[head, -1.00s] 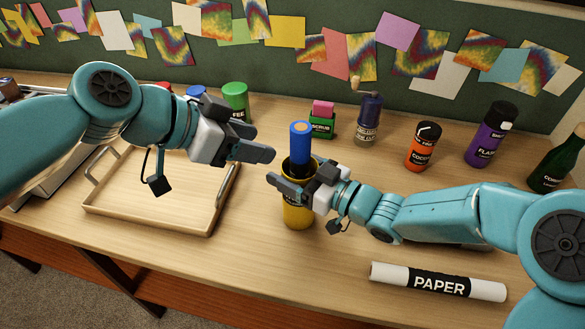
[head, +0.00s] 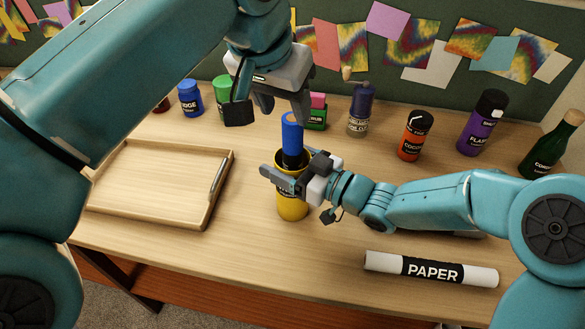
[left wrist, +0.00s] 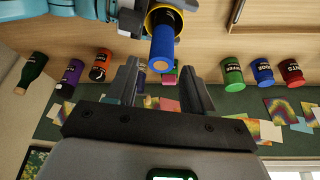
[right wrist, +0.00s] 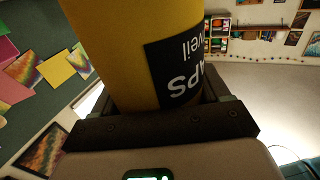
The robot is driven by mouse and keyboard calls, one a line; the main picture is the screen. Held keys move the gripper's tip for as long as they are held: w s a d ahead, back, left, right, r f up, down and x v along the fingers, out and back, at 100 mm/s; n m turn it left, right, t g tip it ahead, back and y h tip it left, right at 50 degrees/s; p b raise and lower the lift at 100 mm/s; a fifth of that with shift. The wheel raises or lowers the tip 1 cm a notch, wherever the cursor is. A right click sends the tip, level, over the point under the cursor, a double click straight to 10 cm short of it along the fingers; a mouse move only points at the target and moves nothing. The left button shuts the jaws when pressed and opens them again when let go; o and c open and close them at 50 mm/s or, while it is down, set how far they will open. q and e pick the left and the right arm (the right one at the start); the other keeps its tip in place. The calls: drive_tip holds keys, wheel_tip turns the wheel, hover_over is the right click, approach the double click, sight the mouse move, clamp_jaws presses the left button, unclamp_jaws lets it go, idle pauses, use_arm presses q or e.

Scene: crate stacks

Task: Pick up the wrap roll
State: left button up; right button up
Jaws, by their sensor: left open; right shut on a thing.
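The wrap roll appears to be the blue roll (head: 291,133) with a tan core end. It stands upright in a yellow canister (head: 292,208), its top sticking out. My right gripper (head: 287,178) is shut on the canister near its rim. The canister's lettering, partly hidden, shows in the right wrist view (right wrist: 150,45). My left gripper (head: 284,108) is open and empty, pointing down near the roll's top. In the left wrist view the blue roll (left wrist: 162,42) shows between the open fingers, near their tips, with no contact visible.
A wooden tray (head: 222,165) lies at left. A white paper roll (head: 385,262) lies at front right. A blue bottle (head: 190,98), a green-and-pink block (head: 316,117), a dark bottle (head: 361,110), an orange can (head: 415,136) and a purple bottle (head: 482,124) stand behind.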

sight(293, 137)
use_arm(q)
drive_tip(key=x, duration=1)
drive_tip(key=shift+w+a+f, duration=0.2)
drive_tip(key=shift+f, duration=0.1)
clamp_jaws()
